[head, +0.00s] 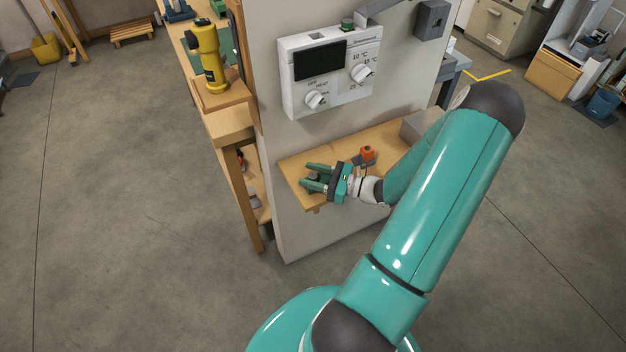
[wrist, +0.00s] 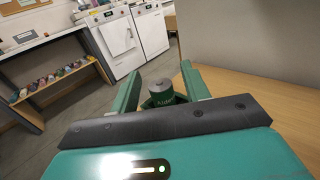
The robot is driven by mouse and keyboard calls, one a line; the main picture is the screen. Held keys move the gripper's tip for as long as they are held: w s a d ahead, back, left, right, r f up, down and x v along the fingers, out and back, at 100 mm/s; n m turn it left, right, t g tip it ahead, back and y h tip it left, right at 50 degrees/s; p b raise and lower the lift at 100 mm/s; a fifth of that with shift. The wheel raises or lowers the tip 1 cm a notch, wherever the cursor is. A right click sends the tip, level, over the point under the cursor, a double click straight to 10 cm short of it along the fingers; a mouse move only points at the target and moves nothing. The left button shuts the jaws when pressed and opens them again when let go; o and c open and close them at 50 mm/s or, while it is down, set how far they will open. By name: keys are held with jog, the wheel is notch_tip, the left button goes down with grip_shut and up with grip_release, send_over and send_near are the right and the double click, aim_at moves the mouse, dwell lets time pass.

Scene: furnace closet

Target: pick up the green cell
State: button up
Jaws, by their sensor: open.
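The green cell (wrist: 161,95) is a short dark green cylinder with light lettering and a grey top, upright between my fingers in the wrist view. Its lower part is hidden by my gripper's body. In the head view it shows only as a small dark shape (head: 314,176) between the fingers, near the left end of the wooden shelf (head: 296,164). My gripper (head: 304,176) is open, with one finger on each side of the cell. In the wrist view the fingers of my gripper (wrist: 161,68) stand apart; I cannot tell whether either touches the cell.
An orange block (head: 367,153) on a dark base stands on the shelf behind my gripper. A grey box (head: 415,125) is at the shelf's right. The wall with a white thermostat panel (head: 331,72) rises behind. Left of the wall is a wooden bench (head: 230,125) with a yellow device (head: 209,55).

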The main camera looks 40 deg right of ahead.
grip_shut()
jog(key=shift+r, duration=0.15)
jog(key=shift+r, duration=0.65)
jog(key=s+a+r, duration=0.4)
jog(key=s+r, duration=0.7)
jog(key=s, duration=0.2)
jog(key=shift+s+r, duration=0.2)
jog(key=shift+s, duration=0.05)
